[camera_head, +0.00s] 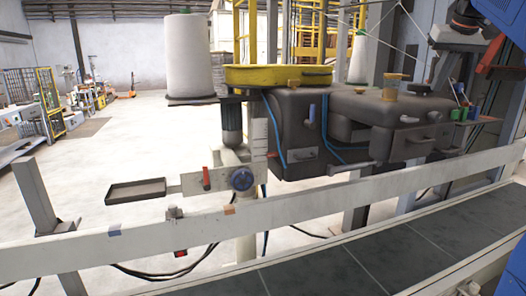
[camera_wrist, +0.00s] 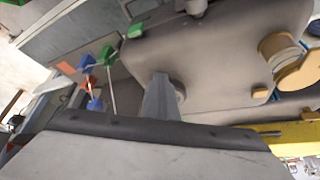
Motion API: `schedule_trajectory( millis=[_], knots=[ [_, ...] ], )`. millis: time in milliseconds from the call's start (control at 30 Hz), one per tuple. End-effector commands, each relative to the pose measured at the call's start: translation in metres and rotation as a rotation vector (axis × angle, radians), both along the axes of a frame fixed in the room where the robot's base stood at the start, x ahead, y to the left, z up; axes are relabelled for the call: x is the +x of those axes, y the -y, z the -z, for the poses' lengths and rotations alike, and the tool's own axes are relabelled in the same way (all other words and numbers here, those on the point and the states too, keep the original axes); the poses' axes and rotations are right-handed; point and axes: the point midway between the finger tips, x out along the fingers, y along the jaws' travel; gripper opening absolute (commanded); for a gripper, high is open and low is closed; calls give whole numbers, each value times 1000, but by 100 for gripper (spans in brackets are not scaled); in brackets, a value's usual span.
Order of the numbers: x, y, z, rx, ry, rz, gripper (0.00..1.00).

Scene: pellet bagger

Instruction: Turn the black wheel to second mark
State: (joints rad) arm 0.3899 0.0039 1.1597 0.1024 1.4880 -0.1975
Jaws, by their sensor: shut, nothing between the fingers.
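I cannot make out a clearly black wheel in either view. A round dark blue knob (camera_head: 242,179) sits on a pale plate beside a red lever (camera_head: 206,178) in the head view; no marks around it are readable. My gripper (camera_wrist: 160,78) shows in the wrist view as a narrow grey tapered piece, shut and empty. It is in front of a dark grey machine housing (camera_wrist: 220,60); whether it touches cannot be told. The same grey machine (camera_head: 300,105) shows in the head view, with my gripper apparently far from the blue knob, toward the upper right.
A pale rail (camera_head: 330,199) runs across the front, beside a dark conveyor (camera_head: 400,245). A yellow tray (camera_head: 278,76) tops the machine, next to a white roll (camera_head: 188,55). Gold knobs (camera_head: 392,88) and small coloured blocks (camera_head: 460,113) are at right. Open floor lies at left.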

Motion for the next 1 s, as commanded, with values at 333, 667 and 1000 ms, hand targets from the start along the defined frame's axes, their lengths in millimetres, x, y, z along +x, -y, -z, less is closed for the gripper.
schedule_trajectory(
  millis=[333, 667, 1000],
  knots=[
    [-1, -9, 0, 0, 0, 0, 0],
    [0, -17, 0, 0, 0, -1, 0],
    [1, -25, 0, 1, 0, 0, 0]
  ],
)
